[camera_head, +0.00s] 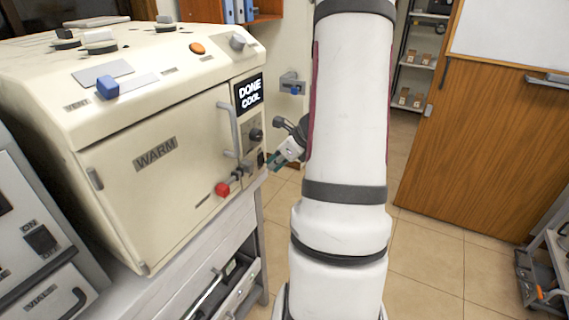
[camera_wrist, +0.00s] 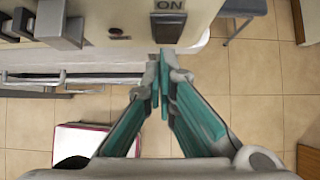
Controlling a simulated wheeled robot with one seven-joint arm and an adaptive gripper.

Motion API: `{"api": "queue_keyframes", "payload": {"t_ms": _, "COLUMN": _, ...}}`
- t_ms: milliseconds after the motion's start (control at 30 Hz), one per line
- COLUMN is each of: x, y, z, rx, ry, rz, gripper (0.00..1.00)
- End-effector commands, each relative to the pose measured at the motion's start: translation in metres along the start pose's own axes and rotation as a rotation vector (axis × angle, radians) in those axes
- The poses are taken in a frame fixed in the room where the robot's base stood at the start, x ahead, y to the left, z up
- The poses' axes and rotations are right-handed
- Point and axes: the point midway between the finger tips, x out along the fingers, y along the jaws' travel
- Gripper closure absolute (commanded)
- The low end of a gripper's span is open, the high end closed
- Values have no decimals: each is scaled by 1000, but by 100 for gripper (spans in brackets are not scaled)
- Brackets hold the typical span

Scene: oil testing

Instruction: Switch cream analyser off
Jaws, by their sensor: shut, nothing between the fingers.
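The cream analyser (camera_head: 150,160) is a large cream box on a bench at the left of the head view. Its small screen (camera_head: 250,92) reads "DONE COOL". A dark rocker switch (camera_head: 261,158) sits low at the right end of its front panel; in the wrist view the switch (camera_wrist: 167,27) lies under an "ON" label. Which side is pressed I cannot tell. My gripper (camera_head: 276,160) is beside the panel's lower right corner. In the wrist view its teal fingers (camera_wrist: 163,78) are together and empty, tips just below the switch in the picture. Contact is not clear.
A red-ended lever (camera_head: 222,189), a dark knob (camera_head: 256,135) and a door handle (camera_head: 229,120) stick out from the analyser's front near the switch. A grey machine (camera_head: 35,230) with its own ON switch stands at left. Open tiled floor (camera_head: 430,240) lies right.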

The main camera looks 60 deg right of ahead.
Motion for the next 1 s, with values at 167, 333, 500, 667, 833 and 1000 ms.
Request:
{"api": "queue_keyframes", "payload": {"t_ms": 167, "x": 4, "y": 0, "z": 4, "rx": 0, "ry": 0, "rz": 0, "gripper": 100}}
{"api": "queue_keyframes", "payload": {"t_ms": 333, "x": 4, "y": 0, "z": 4, "rx": 0, "ry": 0, "rz": 0, "gripper": 100}}
{"api": "queue_keyframes", "payload": {"t_ms": 500, "x": 7, "y": 0, "z": 5, "rx": -1, "ry": 0, "rz": 1, "gripper": 100}}
{"api": "queue_keyframes", "payload": {"t_ms": 667, "x": 12, "y": 1, "z": 7, "rx": 0, "ry": -7, "rz": 2, "gripper": 100}}
{"api": "queue_keyframes", "payload": {"t_ms": 833, "x": 11, "y": 1, "z": 8, "rx": -1, "ry": -8, "rz": 2, "gripper": 100}}
{"api": "queue_keyframes", "payload": {"t_ms": 1000, "x": 7, "y": 1, "z": 10, "rx": -2, "ry": -9, "rz": 2, "gripper": 100}}
